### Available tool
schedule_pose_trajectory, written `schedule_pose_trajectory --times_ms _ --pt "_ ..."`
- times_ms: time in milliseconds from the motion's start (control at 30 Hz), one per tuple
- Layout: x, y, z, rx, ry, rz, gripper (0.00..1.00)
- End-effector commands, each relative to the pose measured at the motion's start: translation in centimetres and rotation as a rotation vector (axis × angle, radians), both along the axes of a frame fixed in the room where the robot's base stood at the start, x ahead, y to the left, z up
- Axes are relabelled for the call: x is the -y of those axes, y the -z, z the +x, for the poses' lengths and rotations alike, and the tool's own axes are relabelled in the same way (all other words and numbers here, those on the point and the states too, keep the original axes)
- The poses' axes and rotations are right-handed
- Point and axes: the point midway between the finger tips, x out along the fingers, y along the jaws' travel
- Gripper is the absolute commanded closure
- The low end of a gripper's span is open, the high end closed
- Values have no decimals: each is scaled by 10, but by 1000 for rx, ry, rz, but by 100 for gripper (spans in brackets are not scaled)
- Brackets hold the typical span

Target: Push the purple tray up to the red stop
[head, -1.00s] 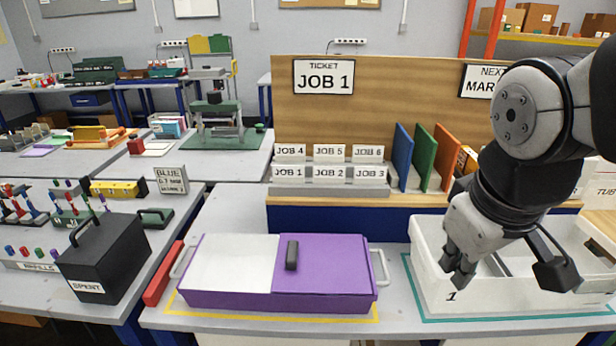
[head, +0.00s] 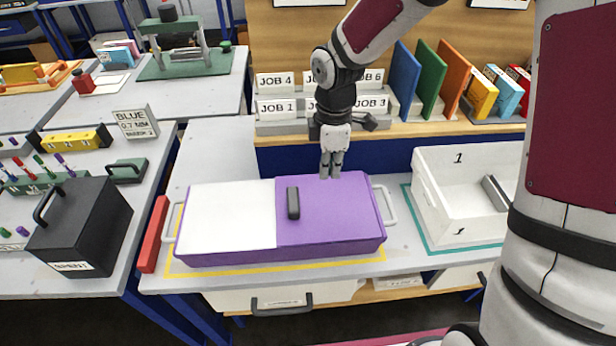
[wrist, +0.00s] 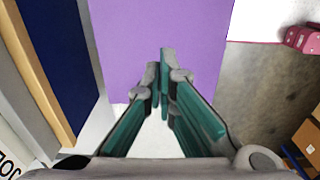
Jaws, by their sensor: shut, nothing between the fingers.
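The purple tray (head: 320,240) lies on the grey bench in the head view, with a white panel over its left half, a black grip on top and a pale handle at each end. The red stop (head: 153,235) is a bar just left of the tray's left handle (head: 170,222), with a narrow gap. My gripper (head: 330,176) is shut and empty, fingers pointing down at the tray's far edge in the picture. In the wrist view my gripper (wrist: 161,62) shows its fingertips over the purple surface (wrist: 160,25). I cannot tell whether they touch it.
A yellow outline (head: 300,268) surrounds the tray. A white bin (head: 440,210) stands to the right. Behind is a blue-fronted shelf (head: 390,154) with job cards and coloured boards. A black box (head: 82,225) is at the left. Bench shows bare behind the tray's left half.

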Motion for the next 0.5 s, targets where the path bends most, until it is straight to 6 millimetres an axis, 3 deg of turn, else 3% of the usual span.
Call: schedule_pose_trajectory --times_ms 167,500 --pt "-1 17 -1 -5 -5 1 100" --pt "-1 82 -2 -6 -4 1 100"
